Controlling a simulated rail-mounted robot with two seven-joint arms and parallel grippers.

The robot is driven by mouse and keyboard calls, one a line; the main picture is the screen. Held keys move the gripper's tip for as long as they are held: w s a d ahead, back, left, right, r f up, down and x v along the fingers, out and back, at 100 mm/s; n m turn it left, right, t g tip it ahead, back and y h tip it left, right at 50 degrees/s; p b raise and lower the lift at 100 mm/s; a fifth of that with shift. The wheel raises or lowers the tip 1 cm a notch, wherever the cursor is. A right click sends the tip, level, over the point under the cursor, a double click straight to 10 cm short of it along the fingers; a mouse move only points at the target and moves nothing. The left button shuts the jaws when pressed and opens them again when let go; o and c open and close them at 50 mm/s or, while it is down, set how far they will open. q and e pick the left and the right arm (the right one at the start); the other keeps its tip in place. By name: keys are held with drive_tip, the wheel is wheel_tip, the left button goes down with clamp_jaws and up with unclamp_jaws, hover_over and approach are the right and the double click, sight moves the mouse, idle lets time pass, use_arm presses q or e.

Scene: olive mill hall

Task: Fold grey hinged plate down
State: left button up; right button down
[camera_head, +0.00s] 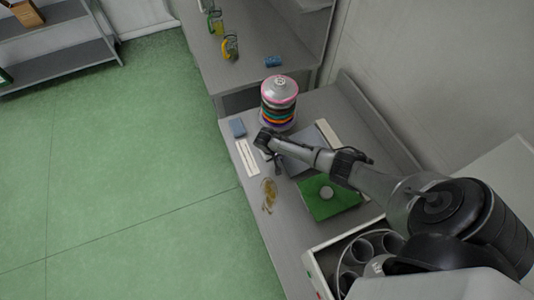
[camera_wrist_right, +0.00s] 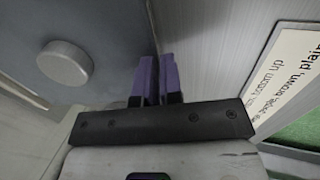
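The grey hinged plate (camera_head: 297,166) shows in the head view beyond a green panel with a pale round knob (camera_head: 326,193), partly hidden under my right forearm. In the right wrist view a blue-grey plate (camera_wrist_right: 110,25) with a round grey knob (camera_wrist_right: 65,63) fills the upper left. My right gripper (camera_head: 270,155) is at the plate's left edge in the head view. In the wrist view its two purple fingers (camera_wrist_right: 158,78) are close together, with the plate's edge running in between them. The hinge is hidden. My left gripper is out of view.
A stack of coloured rings (camera_head: 279,102) stands behind the gripper. A pale bin with dark cups (camera_head: 318,262) stands at the front.

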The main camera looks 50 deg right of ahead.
drive_tip(key=shift+s+d+f, duration=0.2)
drive_tip(key=shift+s+f, duration=0.25)
drive_tip(key=shift+f, duration=0.1)
drive_tip(key=shift+w+r+p, duration=0.1)
drive_tip(key=shift+r+p, duration=0.35)
drive_tip(key=shift+r, duration=0.05)
drive_tip(key=p+v, duration=0.4)
drive_tip(key=v, duration=0.1)
drive_tip(key=shift+w, duration=0.2)
drive_tip(key=p+v, duration=0.1)
drive_tip(key=v, duration=0.8)
drive_tip(key=shift+r, duration=0.2)
drive_tip(key=shift+d, duration=0.15)
